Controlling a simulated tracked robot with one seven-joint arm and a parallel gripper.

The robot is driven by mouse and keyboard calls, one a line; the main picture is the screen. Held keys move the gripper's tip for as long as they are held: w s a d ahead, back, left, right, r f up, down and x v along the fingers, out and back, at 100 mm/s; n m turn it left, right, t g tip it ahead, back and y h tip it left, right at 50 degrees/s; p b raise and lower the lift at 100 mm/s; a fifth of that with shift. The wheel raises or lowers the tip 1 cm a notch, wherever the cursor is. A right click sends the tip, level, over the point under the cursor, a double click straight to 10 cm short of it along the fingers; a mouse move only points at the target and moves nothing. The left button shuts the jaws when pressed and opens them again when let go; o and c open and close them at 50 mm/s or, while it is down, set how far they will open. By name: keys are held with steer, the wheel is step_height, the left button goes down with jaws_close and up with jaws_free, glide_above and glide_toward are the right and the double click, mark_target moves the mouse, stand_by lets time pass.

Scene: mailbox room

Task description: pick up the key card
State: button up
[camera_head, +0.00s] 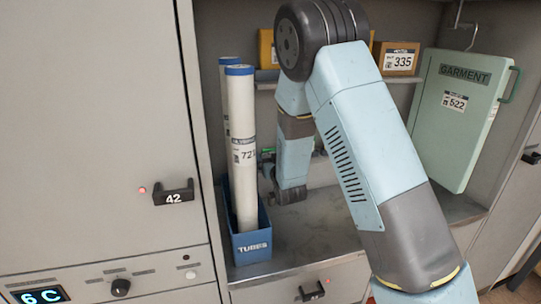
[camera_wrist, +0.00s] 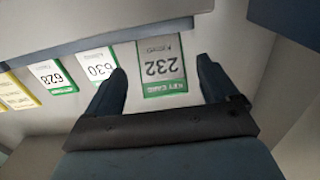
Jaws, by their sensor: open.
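A white key card (camera_wrist: 163,72) with a green edge, printed 232 and "KEY CARD", shows upside down in the wrist view. My gripper (camera_wrist: 160,66) is open, with one finger on each side of this card in the picture. No contact with the card shows, and I cannot tell the remaining gap. Two more green-edged cards, 630 (camera_wrist: 100,70) and 628 (camera_wrist: 52,76), are to its left. The left finger partly covers card 630. In the head view my arm hides the card and most of the gripper.
A blue bin (camera_head: 249,240) marked TUBES holds tall white tubes (camera_head: 242,140) left of my arm. A green garment case (camera_head: 462,120) hangs at right. Box 335 (camera_head: 397,60) is on the upper shelf. The grey counter (camera_head: 300,235) has bare room. Yellow cards (camera_wrist: 15,92) are at far left.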

mark_target(269, 154)
steer(key=shift+x, duration=1.7)
steer(key=shift+c, duration=0.4)
steer(key=c, duration=1)
steer(key=shift+c, duration=0.2)
steer(key=shift+r, duration=0.15)
